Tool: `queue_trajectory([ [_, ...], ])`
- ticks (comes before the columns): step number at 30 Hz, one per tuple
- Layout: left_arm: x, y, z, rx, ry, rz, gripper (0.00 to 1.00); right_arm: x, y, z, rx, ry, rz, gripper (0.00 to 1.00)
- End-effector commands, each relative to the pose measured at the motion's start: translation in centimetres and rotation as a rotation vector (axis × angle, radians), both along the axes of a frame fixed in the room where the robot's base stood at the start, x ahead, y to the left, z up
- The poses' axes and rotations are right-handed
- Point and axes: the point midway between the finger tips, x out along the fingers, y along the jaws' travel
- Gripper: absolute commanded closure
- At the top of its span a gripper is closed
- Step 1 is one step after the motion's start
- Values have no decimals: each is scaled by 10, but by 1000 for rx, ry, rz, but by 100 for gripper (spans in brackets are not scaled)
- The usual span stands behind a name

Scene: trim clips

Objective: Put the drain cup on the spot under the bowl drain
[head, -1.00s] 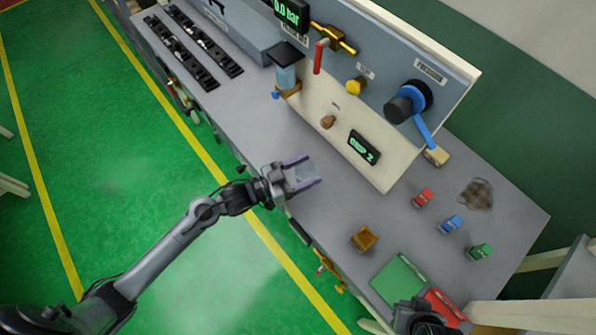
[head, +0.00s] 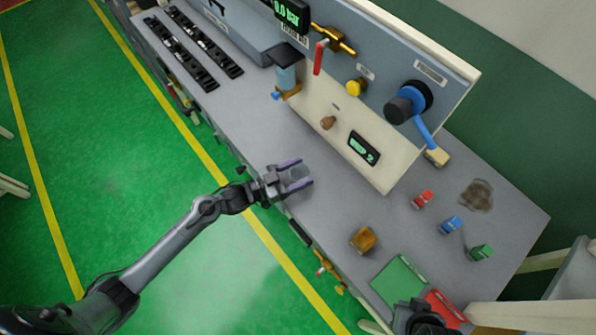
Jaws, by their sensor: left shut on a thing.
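My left gripper (head: 297,175) is over the grey bench near its front edge. Its purple fingers are shut on a small, clear grey drain cup (head: 297,174), which is hard to make out between them. The filter bowl (head: 287,78), clear blue under a black top, stands on the panel above and left of the gripper. A small blue drain part (head: 276,95) is at its lower end. The cup is well apart from the bowl. I cannot make out a marked spot under the drain. My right gripper (head: 425,320) shows only as a dark part at the bottom edge; its fingers are unclear.
An amber box (head: 363,239) sits on the bench right of the cup. Green (head: 398,283) and red (head: 446,308) mats lie near the front. Red, blue and green clips and a dark stain (head: 477,195) are at right. The bench between cup and bowl is clear.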

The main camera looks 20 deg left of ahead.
Motion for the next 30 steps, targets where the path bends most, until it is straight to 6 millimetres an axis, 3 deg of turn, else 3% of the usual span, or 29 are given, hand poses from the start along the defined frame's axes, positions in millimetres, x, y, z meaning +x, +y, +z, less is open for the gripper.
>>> queue_trajectory([
  [5,0,0,-5,0,0,0,65,0,0,-3,-2,0,2,100],
  [6,0,0,-4,0,0,0,30,0,-1,-2,-3,0,2,100],
  [10,0,0,-4,0,0,0,10,0,-2,-2,-7,0,4,100],
  [23,0,0,-6,0,0,0,9,0,-2,-9,-9,0,6,100],
  [30,-27,21,-4,2,4,-1,9,0,-2,-6,-7,0,4,100],
])
